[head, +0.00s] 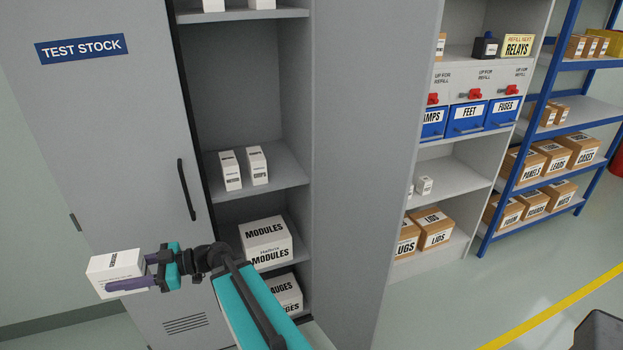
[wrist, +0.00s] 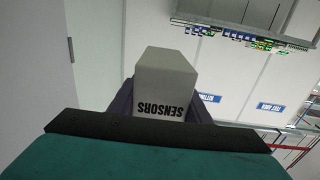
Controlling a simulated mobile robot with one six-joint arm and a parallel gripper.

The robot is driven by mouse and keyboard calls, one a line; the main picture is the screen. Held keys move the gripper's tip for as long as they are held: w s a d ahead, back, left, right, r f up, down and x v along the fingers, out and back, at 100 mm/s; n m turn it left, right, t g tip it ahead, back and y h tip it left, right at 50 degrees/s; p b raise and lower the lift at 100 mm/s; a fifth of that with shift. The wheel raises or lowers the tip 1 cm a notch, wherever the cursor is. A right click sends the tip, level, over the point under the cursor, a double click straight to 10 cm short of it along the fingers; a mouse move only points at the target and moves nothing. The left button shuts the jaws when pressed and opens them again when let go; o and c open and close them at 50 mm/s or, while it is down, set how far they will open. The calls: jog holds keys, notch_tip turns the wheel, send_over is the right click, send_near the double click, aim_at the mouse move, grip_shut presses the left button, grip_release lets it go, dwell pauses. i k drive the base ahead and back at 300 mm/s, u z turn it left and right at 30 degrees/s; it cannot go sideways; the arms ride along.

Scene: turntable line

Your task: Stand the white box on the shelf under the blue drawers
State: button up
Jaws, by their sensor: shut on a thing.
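My gripper (head: 150,272) is shut on a white box (head: 112,265) and holds it in the air at the lower left, in front of the grey cabinet. The box also shows in the wrist view (wrist: 165,80), where its label reads SENSORS upside down. The blue drawers (head: 468,116) are in a grey unit at the right, marked FEET, FUSES and a partly hidden name. The shelf under the blue drawers (head: 462,175) carries a small white box (head: 424,185) at its left. The cabinet side hides the left part of this shelf.
The grey cabinet (head: 84,130) labelled TEST STOCK stands close ahead, its right section open with white boxes (head: 265,240) on shelves. Its tall grey side panel (head: 365,120) stands between my gripper and the drawer unit. A blue rack (head: 545,115) with cartons is at far right.

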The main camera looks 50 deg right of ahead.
aim_at(450, 182)
jog(key=z, duration=0.25)
jog(key=k, duration=0.35)
jog(key=u, duration=2.25)
jog(key=k, duration=1.55)
